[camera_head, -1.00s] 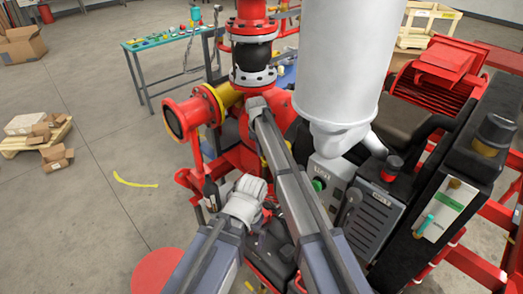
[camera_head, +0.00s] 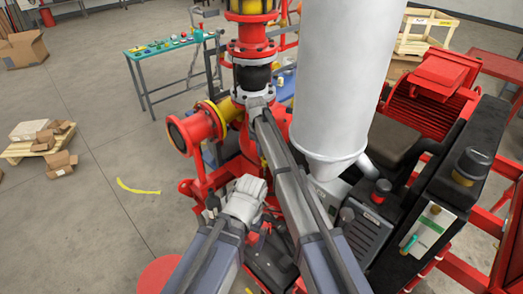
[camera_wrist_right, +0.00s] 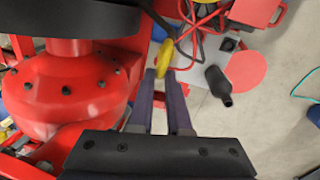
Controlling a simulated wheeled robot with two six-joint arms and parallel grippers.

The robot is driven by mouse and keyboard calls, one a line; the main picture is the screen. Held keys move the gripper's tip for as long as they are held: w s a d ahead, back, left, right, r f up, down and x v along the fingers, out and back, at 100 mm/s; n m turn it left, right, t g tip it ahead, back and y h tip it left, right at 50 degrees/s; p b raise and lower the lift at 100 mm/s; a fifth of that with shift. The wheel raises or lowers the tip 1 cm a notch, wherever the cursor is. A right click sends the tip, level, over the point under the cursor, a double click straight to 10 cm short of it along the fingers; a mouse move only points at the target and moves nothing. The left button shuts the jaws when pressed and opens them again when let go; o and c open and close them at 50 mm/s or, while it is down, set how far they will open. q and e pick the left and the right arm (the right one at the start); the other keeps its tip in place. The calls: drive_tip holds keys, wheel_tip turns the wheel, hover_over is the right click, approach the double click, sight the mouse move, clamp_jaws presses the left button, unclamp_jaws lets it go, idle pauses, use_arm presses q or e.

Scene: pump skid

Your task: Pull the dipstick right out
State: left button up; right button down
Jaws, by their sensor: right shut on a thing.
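My right gripper (camera_wrist_right: 162,76) is shut on the yellow handle of the dipstick (camera_wrist_right: 165,58), which shows just beyond its fingertips in the right wrist view. The stick below the handle is hard to make out, so I cannot tell how far it is out. In the head view, my arm links and pale wrist joint cover the place where the right gripper works, and I cannot make out the dipstick.
The red pump casing (camera_wrist_right: 70,90) is close at the left in the wrist view. A black bottle-shaped thing (camera_wrist_right: 218,82) lies beyond. In the head view, a large white vessel (camera_head: 338,80) and a control box (camera_head: 365,232) stand right of my arm. Open floor (camera_head: 100,210) is at left.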

drive_tip(key=c, duration=0.9)
unclamp_jaws()
drive_tip(key=shift+o, duration=0.2)
drive_tip(key=shift+f, duration=0.1)
